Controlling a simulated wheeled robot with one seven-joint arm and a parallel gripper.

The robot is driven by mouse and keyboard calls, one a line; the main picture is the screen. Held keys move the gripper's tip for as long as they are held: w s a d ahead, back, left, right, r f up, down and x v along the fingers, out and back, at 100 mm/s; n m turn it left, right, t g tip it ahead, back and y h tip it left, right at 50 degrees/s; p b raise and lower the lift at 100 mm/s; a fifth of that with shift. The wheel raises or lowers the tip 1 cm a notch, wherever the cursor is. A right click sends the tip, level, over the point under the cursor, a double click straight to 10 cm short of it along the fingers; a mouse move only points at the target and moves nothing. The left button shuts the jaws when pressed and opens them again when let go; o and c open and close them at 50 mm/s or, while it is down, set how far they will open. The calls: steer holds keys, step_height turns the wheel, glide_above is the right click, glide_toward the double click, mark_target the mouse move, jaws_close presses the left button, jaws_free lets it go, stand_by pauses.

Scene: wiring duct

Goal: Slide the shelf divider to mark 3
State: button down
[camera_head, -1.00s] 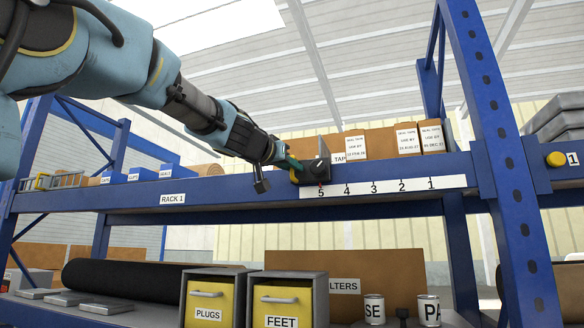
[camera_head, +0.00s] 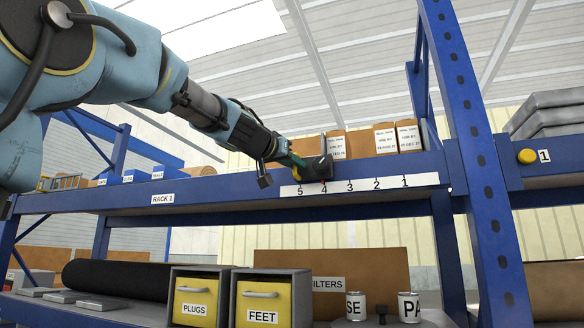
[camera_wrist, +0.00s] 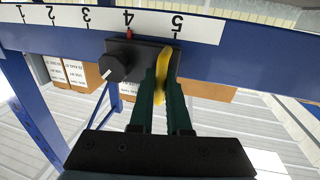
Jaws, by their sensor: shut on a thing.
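The shelf divider (camera_head: 318,168) is a dark block with a black knob, sitting on the front edge of the upper blue shelf. In the wrist view the divider (camera_wrist: 146,52) shows its knob (camera_wrist: 112,68), a yellow handle (camera_wrist: 160,85) and a red pointer (camera_wrist: 129,34). The pointer is at mark 4 on the white number strip (camera_head: 368,184). My gripper (camera_head: 292,161) reaches the divider from the left. In the wrist view my gripper (camera_wrist: 159,72) has its green fingers shut on the yellow handle. Mark 3 (camera_wrist: 86,17) is clear of the divider.
Small labelled cartons (camera_head: 385,139) stand on the shelf behind the strip, right of the divider. A blue rack upright (camera_head: 480,150) stands beyond mark 1. Below are yellow drawers (camera_head: 262,300) and labelled cans (camera_head: 409,307). The strip from 3 to 1 is free in front.

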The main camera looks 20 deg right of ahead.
steer(key=s+d+p, duration=0.2)
steer(key=s+d, duration=0.2)
steer(key=d, duration=0.1)
steer(key=shift+s+d, duration=0.1)
steer(key=shift+s, duration=0.3)
steer(key=c, duration=0.9)
jaws_free()
steer(key=b, duration=0.6)
glide_toward(322, 161)
steer(key=shift+s+a, duration=0.4)
steer(key=shift+a, duration=0.15)
